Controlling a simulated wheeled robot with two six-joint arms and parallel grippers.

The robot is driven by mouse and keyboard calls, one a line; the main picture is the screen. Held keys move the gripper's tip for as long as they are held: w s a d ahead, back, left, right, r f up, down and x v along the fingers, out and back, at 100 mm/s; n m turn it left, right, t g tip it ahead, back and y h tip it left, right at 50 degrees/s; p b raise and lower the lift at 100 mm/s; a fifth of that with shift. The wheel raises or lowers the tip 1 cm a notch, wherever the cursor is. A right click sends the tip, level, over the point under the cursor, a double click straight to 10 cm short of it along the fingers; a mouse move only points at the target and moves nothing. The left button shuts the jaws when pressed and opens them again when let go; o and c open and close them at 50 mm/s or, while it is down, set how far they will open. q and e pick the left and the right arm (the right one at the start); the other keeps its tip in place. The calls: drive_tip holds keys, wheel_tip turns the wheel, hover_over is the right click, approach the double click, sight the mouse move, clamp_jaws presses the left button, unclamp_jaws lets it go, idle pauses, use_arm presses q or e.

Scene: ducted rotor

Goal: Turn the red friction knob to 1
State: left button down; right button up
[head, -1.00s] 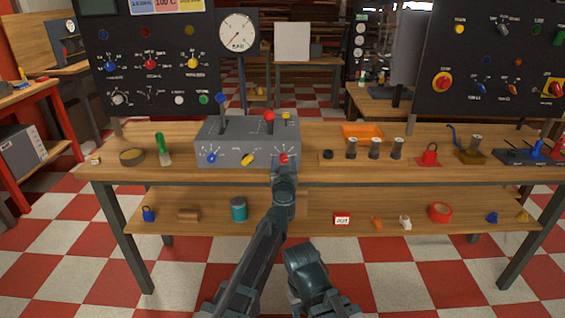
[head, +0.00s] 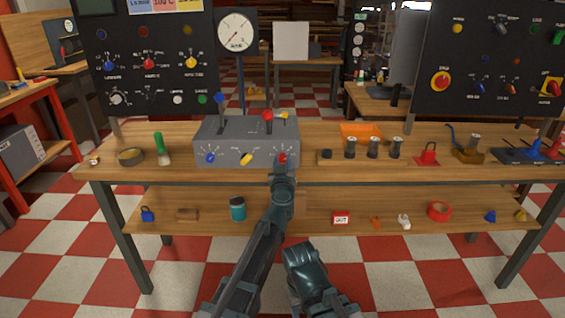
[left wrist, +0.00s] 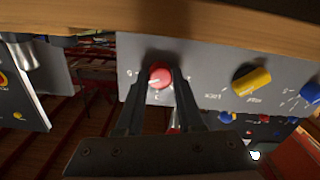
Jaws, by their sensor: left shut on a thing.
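The red friction knob (head: 282,158) is at the lower right of the front of a grey control box (head: 229,152) on the bench. My left gripper (head: 283,168) reaches it from the front. In the left wrist view, the same red knob (left wrist: 160,76) sits between the two dark fingers (left wrist: 158,84), which are shut on it. A pale pointer mark shows on the knob's face. The scale numbers around it are too small or too covered to read. My right arm shows low in the head view, but its gripper jaws cannot be made out.
The box front also carries a yellow knob (head: 246,159) and a blue knob (head: 210,157). Above are a blue lever (head: 220,98), a red lever (head: 267,115) and a yellow one (head: 284,115). Dark spools (head: 373,148) stand on the bench to the right.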

use_arm(q)
drive_tip(key=n, duration=1.4)
drive_tip(key=shift+n, duration=0.3)
drive_tip(key=n, duration=0.3)
drive_tip(key=shift+f+n, duration=0.1)
drive_tip(key=shift+n, duration=0.2)
drive_tip(key=n, duration=0.3)
drive_tip(key=shift+n, duration=0.4)
drive_tip(key=n, duration=0.3)
drive_tip(key=shift+s, duration=0.1)
drive_tip(key=shift+n, duration=2.1)
